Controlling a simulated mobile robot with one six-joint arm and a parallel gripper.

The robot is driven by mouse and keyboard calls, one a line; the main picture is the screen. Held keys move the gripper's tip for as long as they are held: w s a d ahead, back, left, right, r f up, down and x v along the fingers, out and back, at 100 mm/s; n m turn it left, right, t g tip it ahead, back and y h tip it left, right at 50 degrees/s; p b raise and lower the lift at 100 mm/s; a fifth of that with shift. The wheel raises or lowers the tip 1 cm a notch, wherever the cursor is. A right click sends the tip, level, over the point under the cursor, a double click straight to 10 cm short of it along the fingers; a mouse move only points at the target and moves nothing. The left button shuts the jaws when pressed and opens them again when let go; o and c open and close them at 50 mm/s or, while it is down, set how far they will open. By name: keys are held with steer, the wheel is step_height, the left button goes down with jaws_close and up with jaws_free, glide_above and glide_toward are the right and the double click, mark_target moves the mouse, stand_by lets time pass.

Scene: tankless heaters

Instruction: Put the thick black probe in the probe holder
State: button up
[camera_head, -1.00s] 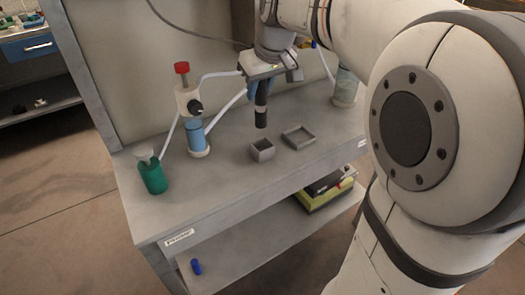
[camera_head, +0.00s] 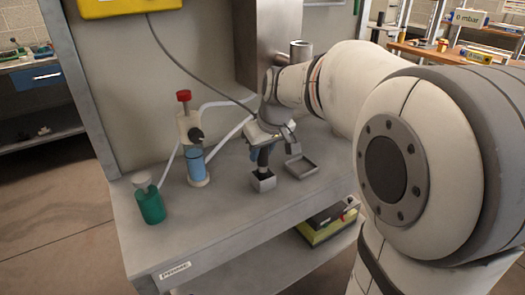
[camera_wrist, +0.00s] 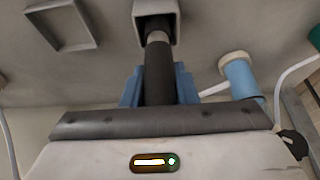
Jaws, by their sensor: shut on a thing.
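The thick black probe (camera_head: 263,159) is held upright in my gripper (camera_head: 262,150), its lower end pointing down at the probe holder. The probe holder is a small grey square cup (camera_head: 263,184) on the bench, directly below the probe. In the wrist view, the probe (camera_wrist: 159,72) runs between the blue fingers of my gripper (camera_wrist: 158,86), and its tip lines up with the dark opening of the holder (camera_wrist: 137,22). The tip is at or just inside the opening; how deep it sits I cannot tell.
A shallow grey tray (camera_head: 301,175) lies right of the holder. A cable (camera_head: 190,75) runs down from a yellow device (camera_head: 130,6).

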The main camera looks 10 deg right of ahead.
steer(key=o, duration=1)
steer(key=shift+f, duration=0.1)
steer(key=shift+o, duration=0.2)
steer(key=p+v, duration=0.3)
steer(key=v, duration=0.9)
steer(key=s+a+f+m+g+h, duration=0.1)
steer(key=s+f+m+g, duration=0.1)
steer(key=s+f, duration=1.5)
steer(key=shift+m+g, duration=0.4)
steer(key=shift+m, duration=0.4)
steer(key=shift+r, duration=0.1)
